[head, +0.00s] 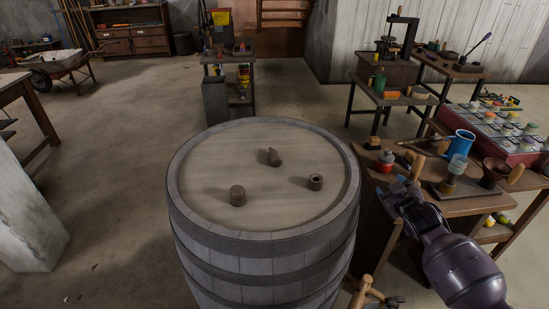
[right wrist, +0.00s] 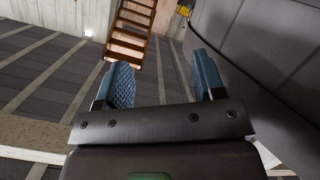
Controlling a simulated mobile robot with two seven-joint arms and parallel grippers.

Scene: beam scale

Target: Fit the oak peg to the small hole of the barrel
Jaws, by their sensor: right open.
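The barrel (head: 262,244) stands upright in the middle of the head view, with a pale round top. On its top lie a short dark brown cylinder (head: 237,196), a small dark peg-like piece (head: 274,157) with a thicker end, and a short hollow cylinder (head: 315,182) with a dark opening. I cannot tell which piece is the oak peg, and no small hole shows clearly in the barrel. My right gripper (head: 397,188) is to the right of the barrel, apart from it; its blue fingers are open and empty in the right wrist view (right wrist: 162,78). My left gripper is out of view.
A wooden table (head: 470,206) with a blue mug (head: 460,143), a red-capped jar (head: 384,162) and several tools stands right of the barrel, close to my right gripper. A small stand (head: 228,58) is behind the barrel. Open floor (head: 110,140) lies to the left.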

